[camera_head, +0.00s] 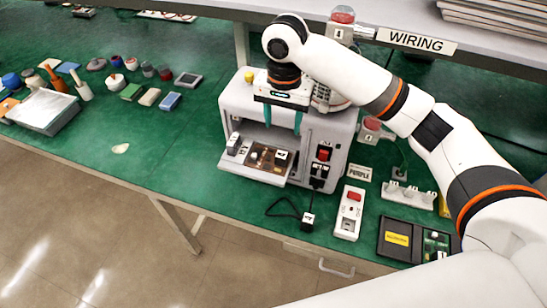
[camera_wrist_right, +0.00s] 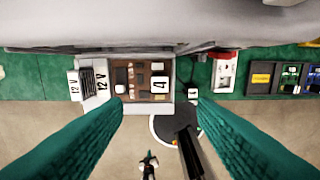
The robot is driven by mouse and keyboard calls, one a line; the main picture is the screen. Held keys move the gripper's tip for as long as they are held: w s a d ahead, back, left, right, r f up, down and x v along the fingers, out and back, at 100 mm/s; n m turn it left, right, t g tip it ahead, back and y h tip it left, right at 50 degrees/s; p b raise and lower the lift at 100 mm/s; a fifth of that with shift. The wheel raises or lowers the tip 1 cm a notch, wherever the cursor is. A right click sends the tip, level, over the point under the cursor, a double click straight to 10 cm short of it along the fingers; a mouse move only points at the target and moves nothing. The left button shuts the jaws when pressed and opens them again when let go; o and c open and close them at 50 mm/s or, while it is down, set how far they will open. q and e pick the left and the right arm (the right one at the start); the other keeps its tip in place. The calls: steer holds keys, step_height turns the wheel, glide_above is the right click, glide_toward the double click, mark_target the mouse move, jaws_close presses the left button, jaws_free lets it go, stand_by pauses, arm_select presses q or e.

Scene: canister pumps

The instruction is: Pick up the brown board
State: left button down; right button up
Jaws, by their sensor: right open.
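The brown board (camera_head: 266,155) lies on the pale drawer-like tray (camera_head: 258,177) that juts from the front of a grey machine. It carries small light parts and a white label reading 4. In the right wrist view the board (camera_wrist_right: 143,86) lies ahead between the fingers, left of centre, on the tray. My right gripper (camera_head: 283,118) is open and empty, with its teal fingers pointing down in front of the machine's upper part, above the tray. The fingers (camera_wrist_right: 160,103) show apart in the wrist view, not touching the board.
The grey machine (camera_head: 236,102) stands behind the board. A block labelled 12 V (camera_wrist_right: 87,82) sits on the tray's left side. A white box with a red switch (camera_head: 348,213) and a dark case (camera_head: 400,239) lie to the right.

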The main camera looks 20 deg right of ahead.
steer(key=p, duration=0.2)
glide_above(282, 154)
step_height(282, 154, down, 6)
steer(key=shift+r, duration=0.1)
steer(key=shift+s+f, duration=0.1)
steer(key=shift+f, duration=0.25)
step_height(282, 154, down, 4)
steer(key=shift+r+p, duration=0.2)
steer(key=shift+p, duration=0.55)
steer(key=shift+f, duration=0.55)
jaws_close()
